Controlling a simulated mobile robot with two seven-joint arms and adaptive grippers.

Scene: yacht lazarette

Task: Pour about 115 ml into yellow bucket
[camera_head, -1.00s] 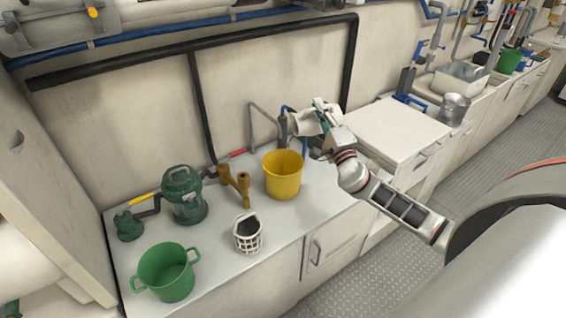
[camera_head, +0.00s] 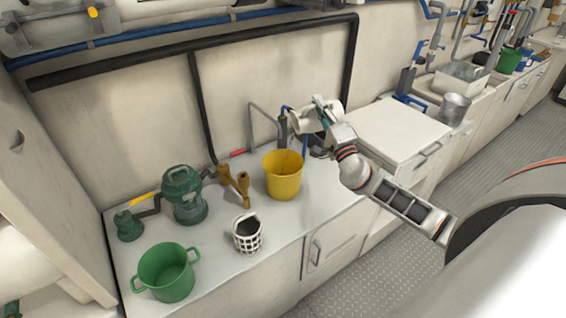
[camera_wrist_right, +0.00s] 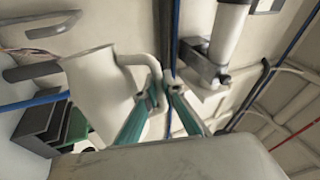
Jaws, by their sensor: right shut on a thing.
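The yellow bucket (camera_head: 283,178) stands upright on the white counter, its open mouth facing up. My right gripper (camera_head: 322,112) is above the bucket and to its right. It is shut on the handle of a white jug (camera_head: 303,121), held in the air above the bucket's right side. In the right wrist view the jug (camera_wrist_right: 100,95) is left of the fingers (camera_wrist_right: 160,95), its handle between them. The jug looks tilted. I see no stream of liquid; the jug's contents and the bucket's liquid level are hidden. My left gripper is not in view.
On the counter (camera_head: 218,262) stand a green pot (camera_head: 165,274), a white basket (camera_head: 248,236), a brass fitting (camera_head: 235,185) and a green strainer (camera_head: 184,197). Grey and blue pipes rise behind the bucket. A raised white cabinet top (camera_head: 388,130) is at right.

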